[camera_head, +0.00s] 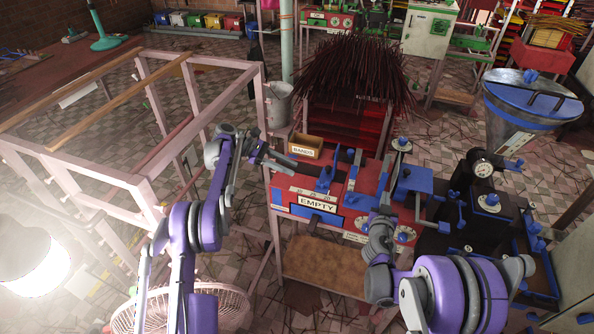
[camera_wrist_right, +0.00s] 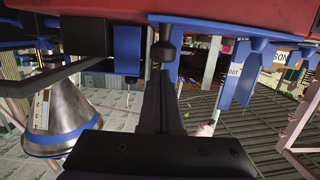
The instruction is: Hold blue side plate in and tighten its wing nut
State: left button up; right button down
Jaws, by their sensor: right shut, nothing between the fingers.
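The red machine bench (camera_head: 283,197), with an EMPTY label on its front, stands in the middle of the head view. Blue upright side plates (camera_head: 325,180) stand on its top, and it is unclear which one is the task's. My left gripper (camera_head: 291,164) points right at the bench's left end, close to the plates; its finger opening is too small to tell. My right gripper (camera_wrist_right: 165,72) is shut and empty under the red edge in the wrist view. A dark blue knob (camera_wrist_right: 165,48), possibly the wing nut, is just beyond its fingertips; contact is unclear.
A box marked BANDS (camera_head: 305,147) sits at the bench's back left. A blue plate (camera_head: 414,180) and black machine (camera_head: 488,205) are on the right, below a blue-rimmed hopper (camera_head: 530,100). A pale pink frame (camera_head: 150,185) stands left.

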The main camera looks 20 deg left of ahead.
jog(key=shift+s, duration=0.1)
dwell(0.3)
jog(key=s, duration=0.5)
jog(key=shift+s, duration=0.4)
dwell(0.4)
